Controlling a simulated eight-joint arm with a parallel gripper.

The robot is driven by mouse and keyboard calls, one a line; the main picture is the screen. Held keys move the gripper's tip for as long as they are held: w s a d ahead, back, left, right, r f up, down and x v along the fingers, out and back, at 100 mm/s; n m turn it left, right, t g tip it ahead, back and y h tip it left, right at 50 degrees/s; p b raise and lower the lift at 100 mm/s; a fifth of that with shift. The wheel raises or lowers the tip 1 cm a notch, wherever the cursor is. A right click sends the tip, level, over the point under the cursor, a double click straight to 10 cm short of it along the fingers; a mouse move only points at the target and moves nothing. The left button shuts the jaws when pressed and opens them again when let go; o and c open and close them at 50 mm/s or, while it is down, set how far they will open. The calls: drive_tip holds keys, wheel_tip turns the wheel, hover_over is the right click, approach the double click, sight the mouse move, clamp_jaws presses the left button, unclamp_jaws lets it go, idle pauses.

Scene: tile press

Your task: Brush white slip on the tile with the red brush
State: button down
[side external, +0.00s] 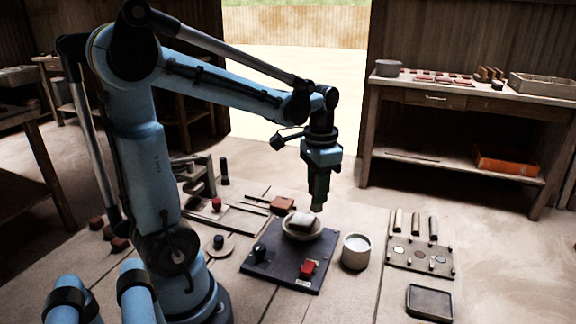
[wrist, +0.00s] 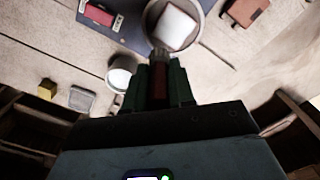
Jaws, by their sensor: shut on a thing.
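My gripper (side external: 319,190) hangs over the back edge of a round pale dish (side external: 288,231) and points down. In the wrist view its green fingers (wrist: 159,84) are shut on the dark red handle of the red brush (wrist: 159,76). The brush tip is at the dish's rim in that view; I cannot tell if it touches. The tile (side external: 304,219) lies in the dish, and its top looks pale, nearly white in the wrist view (wrist: 175,27). A pale cup (side external: 356,252) with white slip stands right of the dish; it also shows in the wrist view (wrist: 120,79).
The dish sits on a dark base plate (side external: 270,275) with a red block (side external: 308,268) and a black knob (side external: 259,250). A brown block (side external: 283,204) lies behind. A rack (side external: 420,258) with several tools and a dark tray (side external: 430,302) are at right.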

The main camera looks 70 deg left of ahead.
drive_tip(key=shift+r, duration=2.1)
